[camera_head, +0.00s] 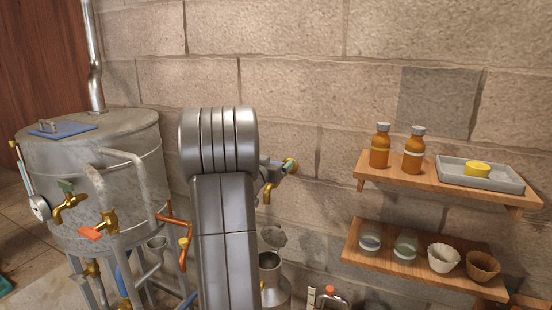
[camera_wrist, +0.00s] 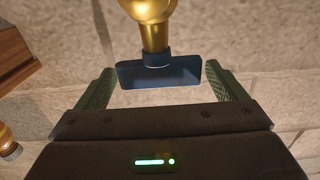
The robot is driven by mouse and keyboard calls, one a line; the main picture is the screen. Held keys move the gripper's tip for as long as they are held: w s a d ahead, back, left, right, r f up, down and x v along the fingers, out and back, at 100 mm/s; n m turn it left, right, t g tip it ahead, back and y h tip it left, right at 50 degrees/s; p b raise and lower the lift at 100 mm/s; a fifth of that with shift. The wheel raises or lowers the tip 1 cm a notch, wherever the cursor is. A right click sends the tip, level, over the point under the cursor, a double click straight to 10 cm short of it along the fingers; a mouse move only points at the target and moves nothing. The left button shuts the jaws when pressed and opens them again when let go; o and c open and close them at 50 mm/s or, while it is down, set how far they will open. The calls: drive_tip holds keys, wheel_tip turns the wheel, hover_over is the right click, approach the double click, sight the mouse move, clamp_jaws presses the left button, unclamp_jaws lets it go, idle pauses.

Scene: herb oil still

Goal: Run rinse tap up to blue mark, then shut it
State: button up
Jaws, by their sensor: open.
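In the wrist view a brass tap (camera_wrist: 154,30) with a dark blue flat handle (camera_wrist: 160,73) is straight ahead. My gripper (camera_wrist: 161,76) is open, with one green finger on each side of the handle. A gap shows between the handle and each finger. I cannot make out a blue mark or any running water.
A metal still (camera_head: 95,160) with brass taps and pipes stands left. Two wooden shelves are on the right wall: the upper (camera_head: 445,187) holds amber bottles and a grey tray (camera_head: 452,175), the lower (camera_head: 352,246) holds jars and cups. A red-topped item (camera_head: 330,292) is low in front.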

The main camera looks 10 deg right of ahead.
drive_tip(key=shift+x, duration=0.95)
drive_tip(key=shift+c, duration=0.2)
drive_tip(key=c, duration=0.9)
drive_tip(key=shift+c, duration=0.2)
